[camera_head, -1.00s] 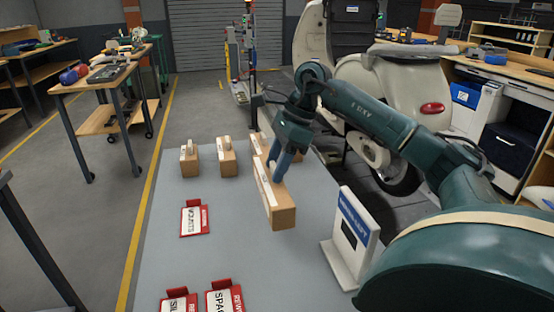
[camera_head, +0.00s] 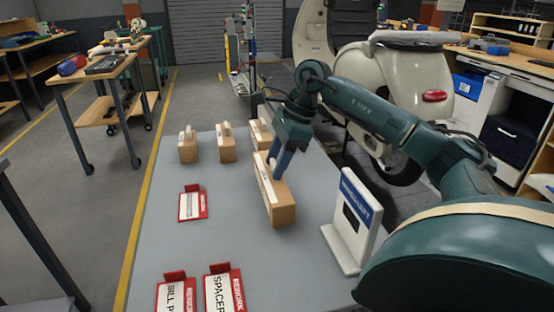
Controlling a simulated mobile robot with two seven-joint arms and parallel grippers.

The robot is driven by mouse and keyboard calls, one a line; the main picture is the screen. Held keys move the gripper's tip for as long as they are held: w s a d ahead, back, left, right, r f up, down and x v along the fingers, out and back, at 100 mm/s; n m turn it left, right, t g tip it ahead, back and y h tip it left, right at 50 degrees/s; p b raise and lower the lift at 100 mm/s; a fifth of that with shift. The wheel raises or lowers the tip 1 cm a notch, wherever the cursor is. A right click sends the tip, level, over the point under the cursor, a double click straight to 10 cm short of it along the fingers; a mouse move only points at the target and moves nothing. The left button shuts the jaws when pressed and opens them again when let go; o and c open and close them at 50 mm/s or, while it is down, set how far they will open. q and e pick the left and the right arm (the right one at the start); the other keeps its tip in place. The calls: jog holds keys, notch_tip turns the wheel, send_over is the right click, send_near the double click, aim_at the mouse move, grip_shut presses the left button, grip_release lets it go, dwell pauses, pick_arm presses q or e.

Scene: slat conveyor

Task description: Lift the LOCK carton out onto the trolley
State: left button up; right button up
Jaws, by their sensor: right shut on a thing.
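My right gripper (camera_head: 280,165) comes in from the right and is shut on a brown carton (camera_head: 281,207) with a white label strip along its top. The carton is upright, over the middle of the grey surface (camera_head: 240,265); whether its base is clear of the surface I cannot tell. Its label is too small to read, so I cannot confirm it is the LOCK carton. I cannot make out a trolley for certain. My left gripper is not in view.
Three similar cartons stand behind: left (camera_head: 187,150), middle (camera_head: 226,148) and right (camera_head: 259,131). Red-edged cards lie at the middle left (camera_head: 193,204) and front (camera_head: 222,287). A white sign stand (camera_head: 352,222) stands close right of the held carton. A scooter (camera_head: 410,95) is beyond.

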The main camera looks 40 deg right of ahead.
jog(key=shift+a, duration=0.1)
jog(key=shift+f, duration=0.25)
dwell(0.4)
jog(key=shift+f, duration=0.35)
jog(key=o, duration=1.3)
jog(key=shift+o, duration=0.2)
jog(key=p+v, duration=0.1)
jog(key=v, duration=1.2)
jog(key=shift+r, duration=0.15)
